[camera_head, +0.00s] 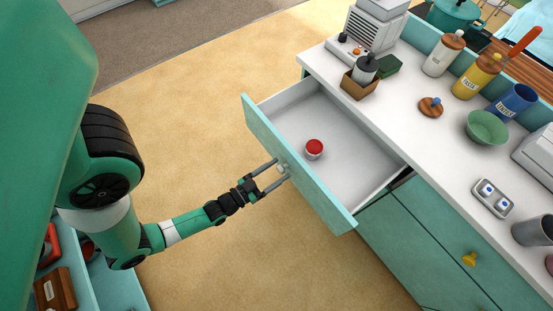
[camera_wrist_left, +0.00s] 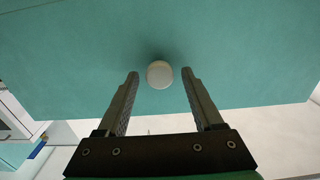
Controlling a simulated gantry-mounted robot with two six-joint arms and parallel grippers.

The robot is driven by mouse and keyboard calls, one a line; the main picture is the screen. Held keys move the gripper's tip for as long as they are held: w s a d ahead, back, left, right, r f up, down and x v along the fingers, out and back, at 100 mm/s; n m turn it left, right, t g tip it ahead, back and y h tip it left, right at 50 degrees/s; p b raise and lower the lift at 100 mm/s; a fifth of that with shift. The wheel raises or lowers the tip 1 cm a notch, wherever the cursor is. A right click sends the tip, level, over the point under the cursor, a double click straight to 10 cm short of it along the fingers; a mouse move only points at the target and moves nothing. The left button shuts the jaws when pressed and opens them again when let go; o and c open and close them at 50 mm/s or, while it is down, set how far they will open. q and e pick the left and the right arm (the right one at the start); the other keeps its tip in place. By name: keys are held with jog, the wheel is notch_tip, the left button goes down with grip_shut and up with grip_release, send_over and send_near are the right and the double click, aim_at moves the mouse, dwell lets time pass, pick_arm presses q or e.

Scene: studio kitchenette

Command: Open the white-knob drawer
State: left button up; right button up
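The drawer (camera_head: 320,198) has a teal front and a white interior, and it stands pulled well out from the counter. Its white knob (camera_head: 283,168) is on the front panel, and it also shows in the left wrist view (camera_wrist_left: 160,74). My left gripper (camera_head: 281,170) is at the knob with its fingers open. In the left wrist view the left gripper (camera_wrist_left: 160,76) has one fingertip on each side of the knob, with a gap on both sides. My right gripper is not in view.
A small red-topped cup (camera_head: 314,150) sits inside the drawer. Another drawer with a yellow knob (camera_head: 469,258) is shut at the lower right. The counter (camera_head: 412,128) holds jars, a green bowl (camera_head: 487,127) and a blue mug. The floor (camera_head: 190,120) in front is clear.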

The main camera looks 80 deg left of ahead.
pick_arm(q)
jog(key=v, duration=1.1)
jog(key=shift+s+d, duration=0.15)
jog(key=shift+s, duration=0.1)
